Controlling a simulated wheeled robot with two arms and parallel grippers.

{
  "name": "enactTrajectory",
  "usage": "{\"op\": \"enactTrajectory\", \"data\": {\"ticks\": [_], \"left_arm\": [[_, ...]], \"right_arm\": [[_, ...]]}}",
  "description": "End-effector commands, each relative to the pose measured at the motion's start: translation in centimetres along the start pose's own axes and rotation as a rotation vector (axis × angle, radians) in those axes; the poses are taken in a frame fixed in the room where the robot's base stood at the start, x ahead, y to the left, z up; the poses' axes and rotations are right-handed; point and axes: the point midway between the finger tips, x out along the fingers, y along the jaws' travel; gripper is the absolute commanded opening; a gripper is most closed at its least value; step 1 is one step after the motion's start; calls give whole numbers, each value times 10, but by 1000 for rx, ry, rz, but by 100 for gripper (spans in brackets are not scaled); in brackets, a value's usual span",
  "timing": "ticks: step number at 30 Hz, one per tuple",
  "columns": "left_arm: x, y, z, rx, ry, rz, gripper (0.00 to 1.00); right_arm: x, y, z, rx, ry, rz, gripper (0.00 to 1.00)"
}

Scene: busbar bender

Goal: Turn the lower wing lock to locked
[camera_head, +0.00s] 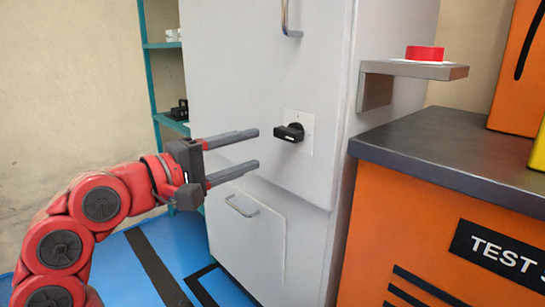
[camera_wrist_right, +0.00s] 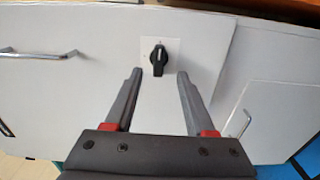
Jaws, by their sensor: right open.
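The wing lock is a black knob (camera_head: 289,132) on a pale square plate (camera_head: 307,121), fixed to the white cabinet door. In the head view its wing lies roughly level, with a small white mark on its end. In the right wrist view the knob (camera_wrist_right: 158,59) stands upright in the picture, just beyond and between the fingertips. My right gripper (camera_head: 257,148) is open and empty, its two fingers pointing at the knob with a gap before it. It also shows in the right wrist view (camera_wrist_right: 160,72). My left gripper is not in view.
A metal door handle (camera_head: 287,20) is above the lock and a drawer handle (camera_head: 241,206) below. To the right are a grey shelf (camera_head: 413,69) with a red button (camera_head: 425,53) and an orange bench (camera_head: 430,230) with a dark top. A teal shelf rack (camera_head: 151,80) stands behind left.

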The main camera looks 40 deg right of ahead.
Motion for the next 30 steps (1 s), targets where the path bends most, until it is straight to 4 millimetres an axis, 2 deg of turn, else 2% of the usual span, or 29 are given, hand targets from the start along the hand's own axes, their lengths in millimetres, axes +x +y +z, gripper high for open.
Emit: {"op": "enactTrajectory", "data": {"ticks": [1,6,12,17,30], "left_arm": [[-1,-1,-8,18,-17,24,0],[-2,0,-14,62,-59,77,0],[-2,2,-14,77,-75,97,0],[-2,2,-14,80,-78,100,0],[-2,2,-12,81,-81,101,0]], "right_arm": [[-14,-4,-1,-1,5,3,55],[-52,-1,-1,0,3,2,55],[-78,-1,-1,-2,1,0,55],[-83,0,0,-1,1,-1,55],[-83,2,0,-1,0,-1,55]]}}
